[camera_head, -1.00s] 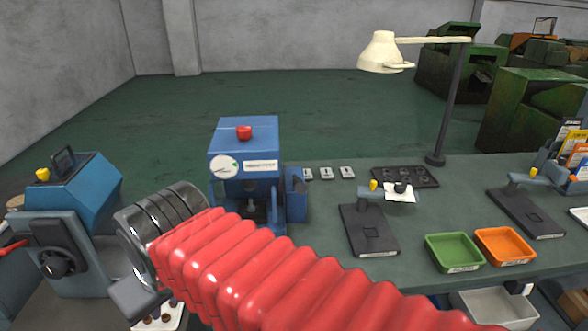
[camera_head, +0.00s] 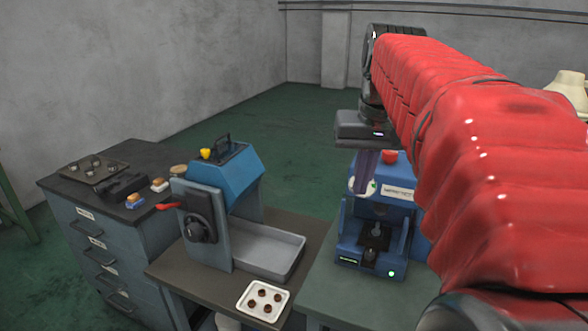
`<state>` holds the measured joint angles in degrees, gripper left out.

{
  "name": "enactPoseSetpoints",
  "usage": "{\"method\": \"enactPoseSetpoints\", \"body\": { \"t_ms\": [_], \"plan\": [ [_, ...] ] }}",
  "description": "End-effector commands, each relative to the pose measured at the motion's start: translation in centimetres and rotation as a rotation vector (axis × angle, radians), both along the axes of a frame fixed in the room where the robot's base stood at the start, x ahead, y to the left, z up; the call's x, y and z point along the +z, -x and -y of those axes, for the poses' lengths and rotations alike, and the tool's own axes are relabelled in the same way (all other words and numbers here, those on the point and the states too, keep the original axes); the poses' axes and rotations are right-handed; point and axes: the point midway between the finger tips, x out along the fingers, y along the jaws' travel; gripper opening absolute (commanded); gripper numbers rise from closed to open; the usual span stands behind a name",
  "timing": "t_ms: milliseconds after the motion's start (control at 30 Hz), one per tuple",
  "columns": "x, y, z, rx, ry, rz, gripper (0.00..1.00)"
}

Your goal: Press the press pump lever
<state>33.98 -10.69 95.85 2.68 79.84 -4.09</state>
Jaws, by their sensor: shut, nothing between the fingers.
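A blue press (camera_head: 384,222) with a red knob (camera_head: 390,156) on top stands on the bench right of centre. My red-sleeved arm hides its right side. A blue-grey machine (camera_head: 226,195) to its left has a red-tipped lever (camera_head: 168,206) sticking out to the left. I cannot tell which of these is the pump lever. My gripper (camera_head: 364,190) points down, shut and empty. In the picture its fingers overlap the press's upper left front, left of the red knob. Whether they touch the press cannot be told.
A grey tray (camera_head: 268,250) sits beside the blue-grey machine, and a white tray (camera_head: 263,301) with several small round parts lies in front. A drawer cabinet (camera_head: 95,240) stands at left, with a dark tray (camera_head: 95,171) on top. A lamp (camera_head: 568,92) shows at the right edge.

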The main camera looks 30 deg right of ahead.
Motion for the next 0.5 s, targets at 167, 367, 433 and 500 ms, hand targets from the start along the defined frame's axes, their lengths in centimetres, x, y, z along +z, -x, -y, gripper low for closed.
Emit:
{"method": "enactPoseSetpoints", "body": {
  "t_ms": [167, 367, 433, 500],
  "plan": [
    [1.5, 0.4, 4.9, -0.083, -0.025, -0.027, 0.0],
    [2.9, 1.5, 10.1, -0.168, -0.055, -0.053, 0.0],
    [3.3, 2.1, 11.9, -0.198, -0.065, -0.061, 0.0],
    [3.6, 2.8, 13.7, -0.228, -0.077, -0.069, 0.0]
  ]
}}
